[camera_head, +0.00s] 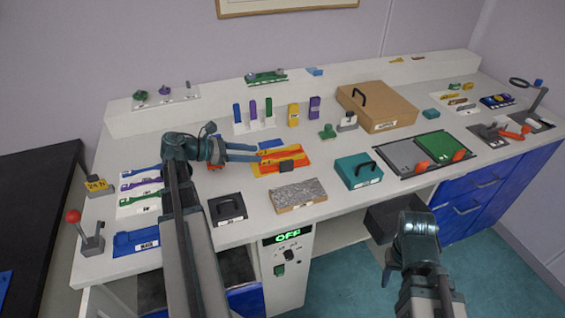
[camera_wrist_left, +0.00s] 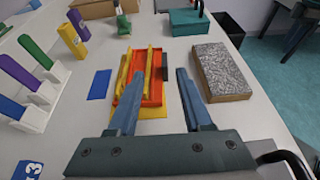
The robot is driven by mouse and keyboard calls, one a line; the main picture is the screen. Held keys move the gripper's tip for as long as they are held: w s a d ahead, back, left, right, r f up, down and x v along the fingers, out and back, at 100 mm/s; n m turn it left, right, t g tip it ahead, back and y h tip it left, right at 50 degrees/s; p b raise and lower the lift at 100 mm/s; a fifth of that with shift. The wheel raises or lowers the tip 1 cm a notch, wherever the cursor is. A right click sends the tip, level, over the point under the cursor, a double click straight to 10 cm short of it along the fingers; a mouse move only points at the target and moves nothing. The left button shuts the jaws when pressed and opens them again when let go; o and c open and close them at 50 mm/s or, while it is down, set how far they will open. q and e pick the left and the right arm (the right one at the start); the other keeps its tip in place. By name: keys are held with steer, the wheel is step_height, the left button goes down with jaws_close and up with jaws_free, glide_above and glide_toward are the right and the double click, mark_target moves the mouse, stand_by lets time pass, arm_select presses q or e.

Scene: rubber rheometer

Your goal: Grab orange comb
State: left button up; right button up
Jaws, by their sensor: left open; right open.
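An orange-red, tray-like piece with yellow strips lies on a yellow sheet at mid-bench; I take it for the orange comb (camera_head: 285,155), though its teeth are not clear. It also shows in the left wrist view (camera_wrist_left: 152,92). My left gripper (camera_head: 257,152) is open and empty, its fingers pointing right toward the orange piece from just left of it. In the left wrist view the left gripper (camera_wrist_left: 159,74) has its fingertips spread over and beside the piece, apparently without gripping it. My right gripper (camera_head: 415,228) is low at the right, off the bench front; its fingers are not clearly visible.
A small black block (camera_head: 287,166) sits at the orange piece's edge. A grey speckled slab (camera_head: 299,195), a teal box (camera_head: 358,170) and a black box (camera_head: 228,207) stand nearby. Upright coloured handles (camera_head: 253,112) stand behind. A cardboard box (camera_head: 376,106) is further right.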

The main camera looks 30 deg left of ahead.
mark_target(282, 162)
arm_select(q)
steer(key=shift+s+a+f+m+g, duration=0.15)
steer(key=shift+s+f+g, duration=0.1)
steer(key=shift+s, duration=0.2)
steer(key=shift+s+f+m+g, duration=0.15)
steer(key=shift+s+f, duration=0.05)
steer(key=shift+s, duration=0.2)
steer(key=b+x, duration=0.3)
steer(key=x, duration=0.4)
steer(key=shift+w+d+f, duration=0.1)
steer(key=shift+w+d, duration=0.1)
steer(key=shift+w, duration=0.1)
steer(key=shift+w+d, duration=0.3)
steer(key=b+x, duration=0.1)
steer(key=x, duration=0.1)
steer(key=b+x, duration=0.1)
steer(key=x, duration=0.2)
steer(key=shift+w+a+f+b, duration=0.2)
steer(key=shift+a+b, duration=0.1)
steer(key=shift+w+d, duration=0.1)
steer(key=shift+d, duration=0.05)
jaws_close()
